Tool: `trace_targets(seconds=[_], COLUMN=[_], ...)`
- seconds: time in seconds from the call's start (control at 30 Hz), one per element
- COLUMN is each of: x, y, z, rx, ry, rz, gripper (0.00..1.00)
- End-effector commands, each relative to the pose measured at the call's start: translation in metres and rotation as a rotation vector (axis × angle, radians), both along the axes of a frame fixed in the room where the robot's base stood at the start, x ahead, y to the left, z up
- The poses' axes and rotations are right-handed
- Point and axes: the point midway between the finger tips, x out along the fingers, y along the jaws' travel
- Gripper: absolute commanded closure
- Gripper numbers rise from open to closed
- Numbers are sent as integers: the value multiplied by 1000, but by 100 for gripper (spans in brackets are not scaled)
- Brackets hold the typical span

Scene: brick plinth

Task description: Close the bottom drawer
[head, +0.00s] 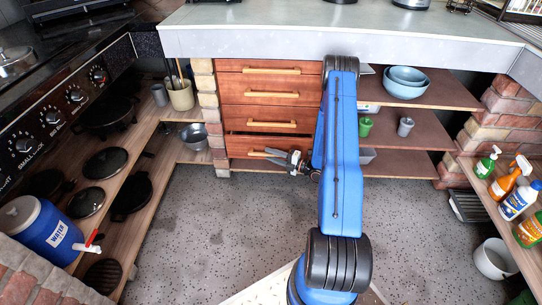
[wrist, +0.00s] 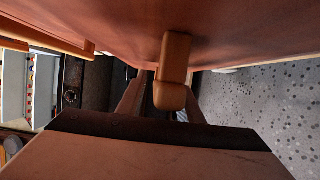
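The bottom drawer (head: 240,146) is the lowest of a stack of reddish wood drawers in the head view. A dark gap above its front shows that it stands slightly out. Its pale wooden handle (head: 262,154) runs across the front; it also shows end-on in the wrist view (wrist: 174,58). My gripper (head: 291,158) is at the right end of this handle, low in front of the drawer. In the wrist view my gripper's two fingers (wrist: 165,104) are apart on either side of the handle. The handle partly hides the fingertips, so contact is unclear.
The upper drawers (head: 272,92) look flush. Open shelves (head: 430,135) with bowls and cups stand to the right. A left shelf holds pans and a blue water container (head: 45,232). The speckled floor (head: 215,220) before the drawers is clear.

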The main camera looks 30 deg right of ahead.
Motion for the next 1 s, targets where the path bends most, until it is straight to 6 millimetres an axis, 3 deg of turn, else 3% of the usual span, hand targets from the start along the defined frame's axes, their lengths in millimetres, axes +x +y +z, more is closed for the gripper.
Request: trace_targets(seconds=[0.3, 0.43, 0.67, 1.0], x=[2, 1, 4, 39], y=[1, 1, -1, -25], z=[0, 0, 0, 0], rx=[0, 0, 0, -1], ry=[0, 0, 0, -1], rz=[0, 0, 0, -1], gripper=[70, 100, 100, 100])
